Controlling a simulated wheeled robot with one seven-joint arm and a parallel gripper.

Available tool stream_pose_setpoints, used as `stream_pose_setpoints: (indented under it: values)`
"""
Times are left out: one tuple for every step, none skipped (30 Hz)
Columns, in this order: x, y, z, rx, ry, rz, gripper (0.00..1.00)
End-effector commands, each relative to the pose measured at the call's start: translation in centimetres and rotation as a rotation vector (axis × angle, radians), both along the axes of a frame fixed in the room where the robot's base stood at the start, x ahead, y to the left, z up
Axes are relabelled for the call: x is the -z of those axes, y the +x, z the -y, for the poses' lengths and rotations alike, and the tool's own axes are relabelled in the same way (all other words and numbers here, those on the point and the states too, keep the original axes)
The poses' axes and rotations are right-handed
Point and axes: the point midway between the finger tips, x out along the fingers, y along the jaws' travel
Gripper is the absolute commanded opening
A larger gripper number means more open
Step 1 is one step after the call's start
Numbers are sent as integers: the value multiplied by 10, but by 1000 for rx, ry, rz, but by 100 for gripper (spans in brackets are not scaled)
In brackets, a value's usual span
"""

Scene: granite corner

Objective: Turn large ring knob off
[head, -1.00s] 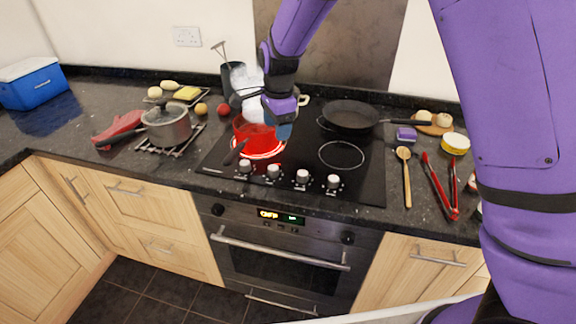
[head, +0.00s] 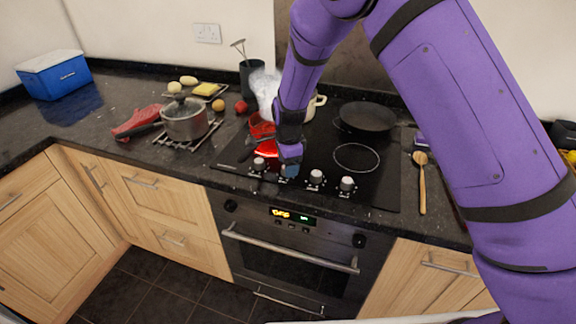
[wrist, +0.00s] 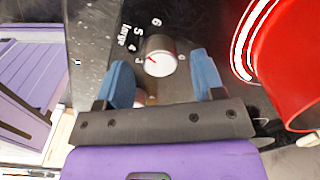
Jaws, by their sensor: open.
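The large ring knob (wrist: 160,57) shows in the wrist view as a pale round knob with a red pointer mark and "large" printed beside it. Its pointer is turned off the 6, toward the lower numbers. My gripper (wrist: 163,80) is open, its blue fingers on either side of the knob and apart from it. In the head view my gripper (head: 290,168) is low over the hob's front knob row and hides that knob. A red pot (head: 259,128) steams on a red glowing ring (head: 266,150) behind; the pot (wrist: 296,60) also fills the wrist view's right side.
Other knobs stand close by at left (head: 259,163) and right (head: 316,177). A black frying pan (head: 366,118) sits on the hob's back right. A steel saucepan (head: 184,119) stands on a rack at left. A wooden spoon (head: 421,180) lies right of the hob.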

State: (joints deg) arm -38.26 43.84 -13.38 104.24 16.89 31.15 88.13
Motion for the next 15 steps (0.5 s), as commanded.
stream_pose_setpoints:
  values:
    - [4,0,0,0,0,0,62]
    - [7,0,0,0,0,0,62]
    - [9,1,0,0,0,0,62]
    - [10,1,0,0,0,1,62]
    - [11,1,0,0,0,1,62]
    - [12,1,0,0,0,1,62]
    - [12,1,0,0,0,1,62]
    - [12,1,0,0,0,1,62]
    - [12,1,0,0,0,1,62]
    - [12,1,0,0,0,1,62]
    - [12,1,0,0,0,1,62]
    - [12,1,0,0,0,1,62]
    - [12,1,0,0,0,1,62]
    - [12,1,0,0,0,1,60]
    - [12,1,0,0,0,1,51]
